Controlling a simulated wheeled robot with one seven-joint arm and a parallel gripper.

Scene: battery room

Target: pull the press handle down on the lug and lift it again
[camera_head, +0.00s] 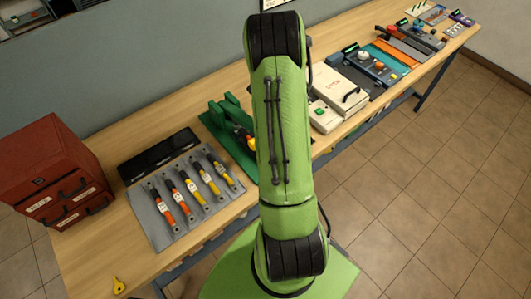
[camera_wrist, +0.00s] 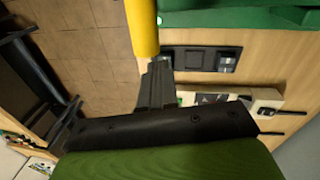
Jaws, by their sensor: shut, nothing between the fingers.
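The green press (camera_head: 226,128) stands on the wooden bench, partly hidden behind my arm in the head view. Part of its yellow handle (camera_head: 242,136) shows there beside my arm. In the wrist view the handle (camera_wrist: 143,25) comes down from the top edge, with the green press body (camera_wrist: 230,18) to its right. My gripper (camera_wrist: 159,64) is shut and empty, its fingertips at the lower end of the handle. I cannot tell whether they touch it. The gripper is hidden in the head view. I cannot make out the lug.
A red drawer cabinet (camera_head: 50,165) stands at the bench's left end. A grey board (camera_head: 147,208) with several orange and yellow-handled tools lies left of the press. The tiled floor (camera_head: 430,170) in front is clear.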

